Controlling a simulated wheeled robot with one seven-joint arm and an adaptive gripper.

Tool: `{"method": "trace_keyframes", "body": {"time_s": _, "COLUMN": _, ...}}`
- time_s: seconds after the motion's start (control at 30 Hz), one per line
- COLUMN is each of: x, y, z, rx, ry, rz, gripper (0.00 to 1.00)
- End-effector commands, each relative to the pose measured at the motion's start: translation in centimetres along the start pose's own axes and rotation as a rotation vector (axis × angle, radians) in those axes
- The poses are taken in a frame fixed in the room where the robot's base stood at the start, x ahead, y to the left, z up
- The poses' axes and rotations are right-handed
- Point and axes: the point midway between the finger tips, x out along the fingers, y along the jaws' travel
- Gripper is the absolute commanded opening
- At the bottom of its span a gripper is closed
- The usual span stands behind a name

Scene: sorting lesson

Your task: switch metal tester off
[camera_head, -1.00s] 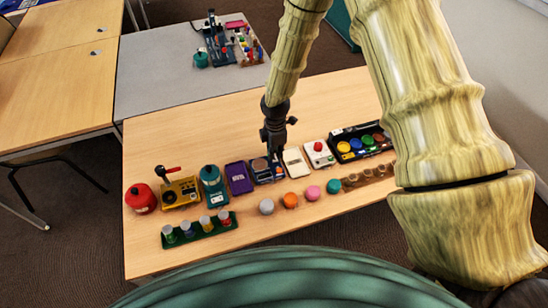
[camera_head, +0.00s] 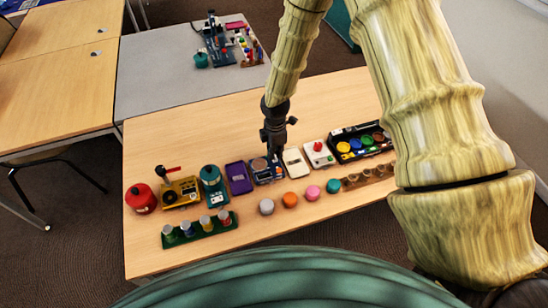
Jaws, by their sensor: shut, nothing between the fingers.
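My gripper (camera_head: 275,157) points down with its fingers shut and empty. Its fingertips are over the back right part of a small dark blue device (camera_head: 265,179) with a round grey-brown pad. This may be the metal tester, but its label is too small to read. The fingers hide part of the device, and I cannot tell whether they touch it. Its switch and the switch's position cannot be made out.
A purple tray (camera_head: 238,178) stands left of the device and a white box (camera_head: 295,163) close on its right. Coloured round pieces (camera_head: 290,199) lie in front. The table's back is clear.

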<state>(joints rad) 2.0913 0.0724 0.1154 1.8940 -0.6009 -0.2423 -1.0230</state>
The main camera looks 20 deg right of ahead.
Motion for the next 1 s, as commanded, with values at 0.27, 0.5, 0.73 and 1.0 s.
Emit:
{"method": "trace_keyframes", "body": {"time_s": 0.27, "x": 0.3, "y": 0.0, "z": 0.0, "rx": 0.0, "ry": 0.0, "rz": 0.0, "gripper": 0.0}}
{"method": "trace_keyframes", "body": {"time_s": 0.5, "x": 0.6, "y": 0.0, "z": 0.0, "rx": 0.0, "ry": 0.0, "rz": 0.0, "gripper": 0.0}}
{"method": "trace_keyframes", "body": {"time_s": 0.73, "x": 0.8, "y": 0.0, "z": 0.0, "rx": 0.0, "ry": 0.0, "rz": 0.0, "gripper": 0.0}}
{"method": "trace_keyframes", "body": {"time_s": 1.0, "x": 1.1, "y": 0.0, "z": 0.0, "rx": 0.0, "ry": 0.0, "rz": 0.0, "gripper": 0.0}}
